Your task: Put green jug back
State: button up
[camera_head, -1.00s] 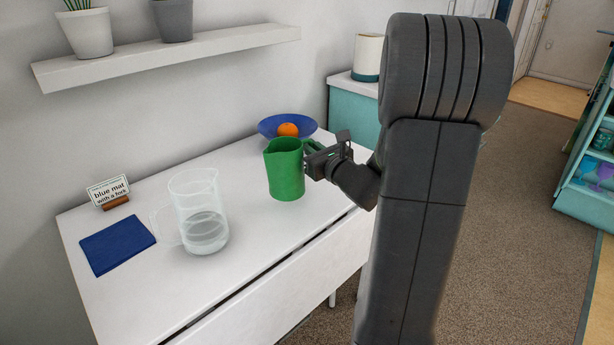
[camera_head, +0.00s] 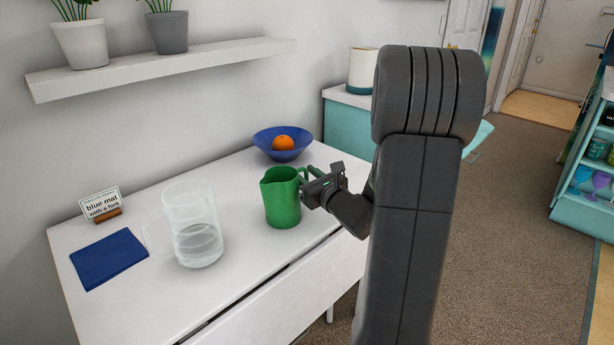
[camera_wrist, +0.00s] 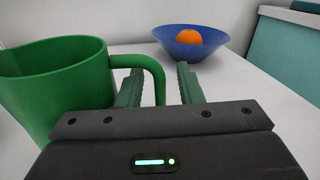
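The green jug (camera_head: 281,203) stands upright on the white table (camera_head: 130,312), its handle towards my gripper. My gripper (camera_head: 309,180) is at the handle side of the jug. In the wrist view the jug (camera_wrist: 55,85) fills the left side, and its handle comes between the two green fingers of my gripper (camera_wrist: 158,84). The fingers are apart, with gaps showing on both sides of the handle. The lower part of the handle is hidden behind the gripper body.
A clear pitcher (camera_head: 194,222) with some water stands left of the jug. A blue bowl (camera_head: 283,143) with an orange (camera_head: 283,142) is behind it. A blue mat (camera_head: 108,259) and a small sign (camera_head: 102,206) are at the left. A shelf (camera_head: 165,65) hangs above.

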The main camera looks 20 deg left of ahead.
jog(key=shift+r+p, duration=0.25)
jog(key=shift+p, duration=0.05)
jog(key=v, duration=1.2)
jog(key=shift+f, duration=0.1)
jog(key=x, duration=1.1)
jog(key=shift+w+a+f, duration=0.1)
jog(key=shift+w+a, duration=0.1)
jog(key=shift+a, duration=0.05)
jog(key=shift+w+a+f+b, duration=0.1)
jog(key=shift+a+b, duration=0.15)
jog(key=shift+b, duration=0.05)
jog(key=shift+d, duration=0.1)
